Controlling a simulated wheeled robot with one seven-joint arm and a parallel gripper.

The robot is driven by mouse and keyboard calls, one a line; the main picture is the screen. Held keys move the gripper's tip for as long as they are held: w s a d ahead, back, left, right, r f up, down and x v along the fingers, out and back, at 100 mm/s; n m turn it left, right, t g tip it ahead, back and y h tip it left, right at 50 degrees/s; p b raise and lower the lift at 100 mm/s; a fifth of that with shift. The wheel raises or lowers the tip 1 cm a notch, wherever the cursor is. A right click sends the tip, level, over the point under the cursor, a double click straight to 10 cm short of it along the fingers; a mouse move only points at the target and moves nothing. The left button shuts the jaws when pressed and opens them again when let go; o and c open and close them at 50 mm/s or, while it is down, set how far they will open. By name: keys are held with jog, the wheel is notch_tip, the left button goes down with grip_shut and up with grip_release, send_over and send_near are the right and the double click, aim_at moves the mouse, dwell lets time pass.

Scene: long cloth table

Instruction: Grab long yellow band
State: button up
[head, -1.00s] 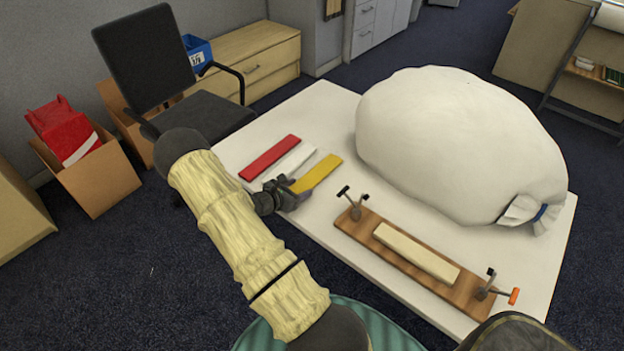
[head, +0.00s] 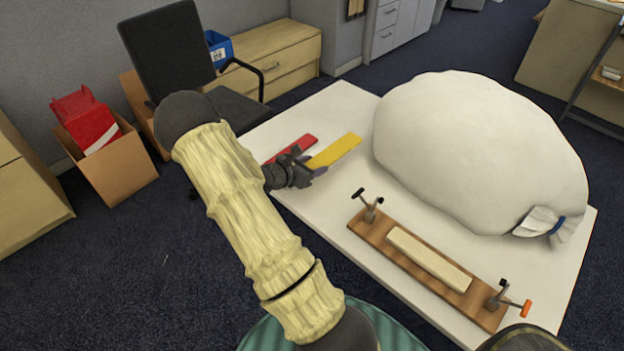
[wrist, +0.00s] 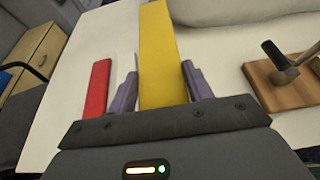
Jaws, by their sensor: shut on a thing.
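The long yellow band (head: 335,151) is a flat strip at the left part of the white table. In the wrist view the yellow band (wrist: 162,60) runs away from between the two fingers. My gripper (head: 312,172) is shut on its near end; the wrist view shows a purple-grey finger on each side of it (wrist: 160,92). The band appears raised a little above the table in the head view, though the gap is hard to judge.
A red band (head: 292,149) lies left of the yellow one; a white band is mostly hidden. A large white sack (head: 475,150) fills the table's right side. A wooden board with clamps (head: 380,234) holding a pale bar (head: 430,258) lies in front.

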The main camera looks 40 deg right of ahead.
notch_tip(320, 180, up, 8)
jog(key=shift+f, duration=0.1)
